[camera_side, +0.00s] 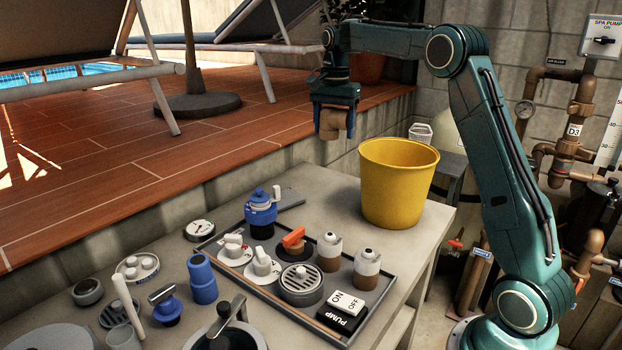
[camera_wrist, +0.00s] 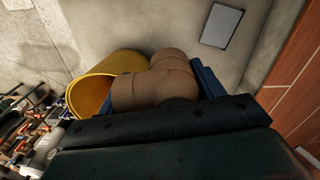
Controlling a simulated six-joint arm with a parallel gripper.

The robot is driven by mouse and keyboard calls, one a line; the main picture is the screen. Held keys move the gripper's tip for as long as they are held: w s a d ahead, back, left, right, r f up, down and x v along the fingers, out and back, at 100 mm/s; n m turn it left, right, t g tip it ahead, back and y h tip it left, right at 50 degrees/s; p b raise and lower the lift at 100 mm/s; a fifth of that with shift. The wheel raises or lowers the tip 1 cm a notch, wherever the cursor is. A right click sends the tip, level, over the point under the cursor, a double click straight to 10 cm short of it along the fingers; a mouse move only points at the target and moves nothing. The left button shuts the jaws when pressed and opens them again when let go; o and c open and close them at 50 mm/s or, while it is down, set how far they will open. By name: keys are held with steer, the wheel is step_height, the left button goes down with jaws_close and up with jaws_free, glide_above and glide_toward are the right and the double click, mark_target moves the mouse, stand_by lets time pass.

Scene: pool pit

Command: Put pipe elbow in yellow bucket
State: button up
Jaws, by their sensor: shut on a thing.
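The brown pipe elbow (camera_side: 334,124) is held in my gripper (camera_side: 335,104), well above the table and to the left of the yellow bucket (camera_side: 397,190). My gripper is shut on it and points down. The elbow also fills the middle of the wrist view (camera_wrist: 155,85), between the blue fingers. The yellow bucket stands upright at the table's back right corner. In the wrist view part of the bucket (camera_wrist: 90,94) shows beyond the elbow, and the elbow covers some of it. The bucket's inside bottom is hidden in the side view.
A grey tray (camera_side: 384,308) in front of the bucket holds valves, bottles, a drain fitting and a pump switch. A blue pipe fitting (camera_side: 202,280) and a gauge (camera_side: 199,230) lie left of it. A raised wooden deck (camera_side: 130,165) borders the table behind.

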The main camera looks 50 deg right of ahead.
steer(key=s+d+r+m, duration=0.1)
steer(key=s+d, duration=0.5)
steer(key=d, duration=0.2)
steer(key=s+d+m, duration=0.1)
steer(key=s+d, duration=0.5)
steer(key=d, duration=0.3)
step_height(320, 180, down, 21)
steer(key=shift+r, duration=0.1)
steer(key=shift+f, duration=2.15)
steer(key=shift+f, duration=0.15)
steer(key=o, duration=1.1)
steer(key=shift+c, duration=0.2)
